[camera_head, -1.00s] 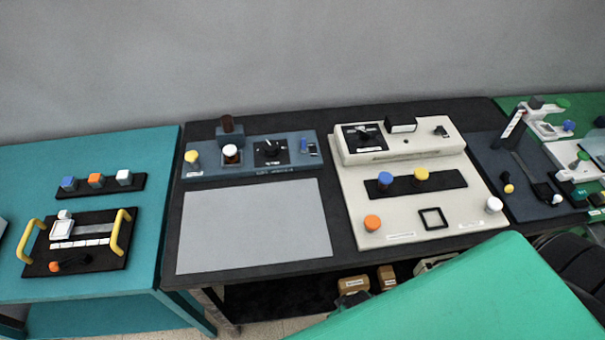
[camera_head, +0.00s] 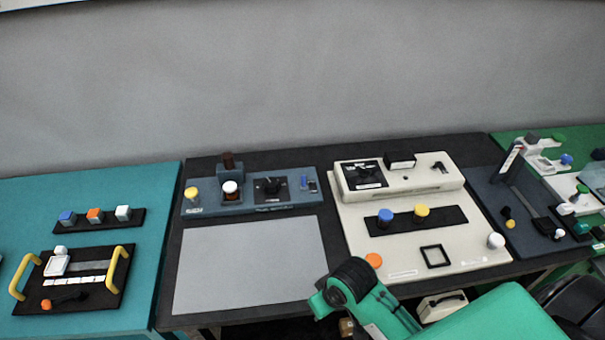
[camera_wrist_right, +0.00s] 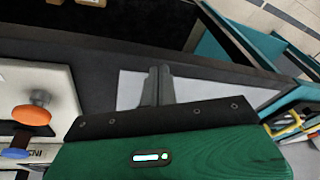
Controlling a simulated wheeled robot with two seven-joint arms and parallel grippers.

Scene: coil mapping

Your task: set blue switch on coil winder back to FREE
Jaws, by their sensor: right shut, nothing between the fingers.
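A small blue switch (camera_head: 304,182) stands at the right end of the slate-blue panel (camera_head: 215,207). Its label is too small to read, so I cannot tell its setting or confirm the coil winder by name. A blue knob (camera_head: 385,216) also stands on the beige machine (camera_head: 345,215) to the right; a blue knob shows at the left edge of the right wrist view (camera_wrist_right: 15,153). My right gripper (camera_wrist_right: 160,72) is shut and empty, its fingers seen against the pale grey sheet (camera_wrist_right: 130,88). My left gripper is out of view.
On the slate panel are a yellow knob (camera_head: 191,194), a white-topped knob (camera_head: 230,188) and a black dial (camera_head: 268,188). An orange knob (camera_wrist_right: 32,115) is left of my right fingers. The grey sheet (camera_head: 250,265) is bare. A teal table (camera_head: 150,190) stands left.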

